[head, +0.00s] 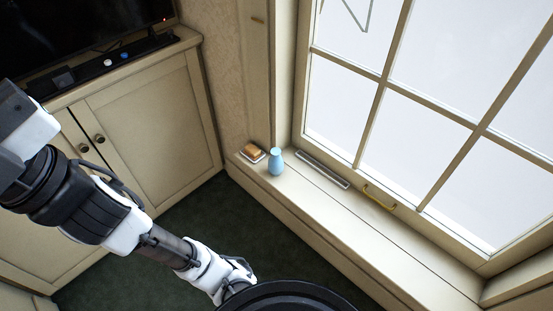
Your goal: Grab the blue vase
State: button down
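The blue vase (276,163) stands upright on the cream window ledge (340,206), near the ledge's left end. It is light blue with a narrow neck and a rounded body. My arm reaches in from the left. My gripper (238,277) is low in the picture, below and to the left of the vase and well apart from it. The dark round part of my body hides some of the gripper. I cannot tell whether its fingers are open or shut.
A small dish (246,157) with an orange-brown block (252,149) sits just left of the vase. A vent grille (322,169) lies behind it, by the window. A yellow handle (379,197) is on the window frame. A cream cabinet (150,120) stands left. The ledge's right part is clear.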

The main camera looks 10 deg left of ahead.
aim_at(275, 164)
jog(key=i+j, duration=0.25)
jog(key=i, duration=0.15)
jog(key=i+j, duration=0.3)
jog(key=i+z, duration=0.05)
